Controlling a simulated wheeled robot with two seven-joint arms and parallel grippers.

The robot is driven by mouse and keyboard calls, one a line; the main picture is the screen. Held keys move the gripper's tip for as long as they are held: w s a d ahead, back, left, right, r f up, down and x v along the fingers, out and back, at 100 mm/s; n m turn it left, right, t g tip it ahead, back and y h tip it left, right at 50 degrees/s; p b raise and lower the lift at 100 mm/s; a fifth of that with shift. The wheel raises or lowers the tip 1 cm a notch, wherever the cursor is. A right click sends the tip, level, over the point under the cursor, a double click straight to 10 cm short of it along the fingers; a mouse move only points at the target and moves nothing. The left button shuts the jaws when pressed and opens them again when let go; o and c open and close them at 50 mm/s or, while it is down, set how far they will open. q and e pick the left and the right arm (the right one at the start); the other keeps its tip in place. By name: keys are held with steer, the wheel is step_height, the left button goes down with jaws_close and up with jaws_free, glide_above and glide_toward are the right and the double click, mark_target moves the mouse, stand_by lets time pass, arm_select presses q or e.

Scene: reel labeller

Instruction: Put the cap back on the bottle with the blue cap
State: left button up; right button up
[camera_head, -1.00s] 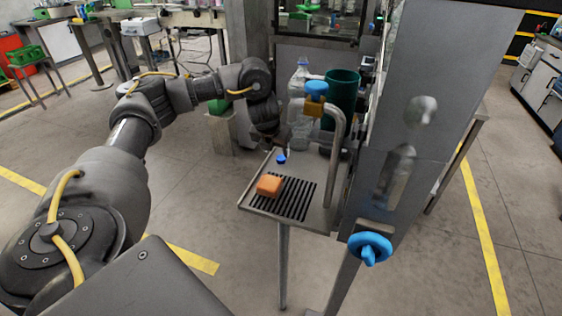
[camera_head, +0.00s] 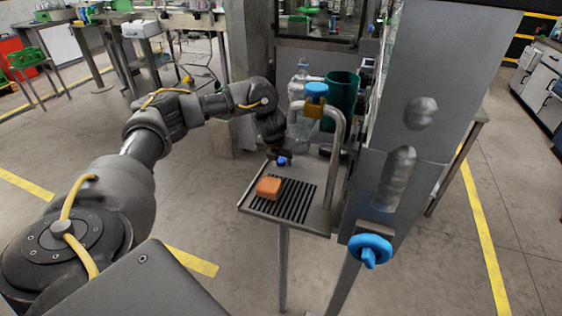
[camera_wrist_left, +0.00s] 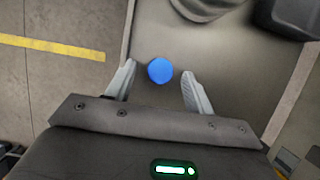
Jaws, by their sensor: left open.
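The blue cap (camera_head: 281,161) lies on the metal shelf (camera_head: 258,178), near its left edge. In the left wrist view the cap (camera_wrist_left: 160,70) shows as a round blue disc between my two fingers, with a gap on both sides. My left gripper (camera_wrist_left: 157,82) is open and empty, its fingers on either side of the cap. In the head view the left gripper (camera_head: 277,153) is small and dark above the cap. My right gripper is out of view.
An orange block (camera_head: 269,187) rests by the black slotted grate (camera_head: 290,203). A dark green container (camera_head: 342,92) stands beside the bottle.

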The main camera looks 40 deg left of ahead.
mark_target(280, 162)
arm_select(q)
steer(key=shift+c, duration=0.4)
steer(key=c, duration=0.9)
steer(key=shift+r, duration=0.1)
steer(key=shift+c, duration=0.2)
steer(key=shift+r, duration=0.25)
step_height(280, 162, up, 3)
steer(key=shift+w+f+b, duration=0.1)
steer(key=shift+f+b, duration=0.1)
steer(key=shift+b, duration=0.15)
steer(key=s+d+r+p, duration=0.1)
steer(key=s+r+p, duration=0.1)
steer(key=s+r, duration=0.3)
steer(key=s+d+r+p, duration=0.1)
steer(key=s+r+p, duration=0.2)
steer(key=s, duration=0.6)
steer(key=shift+r, duration=0.85)
steer(key=shift+a, duration=0.1)
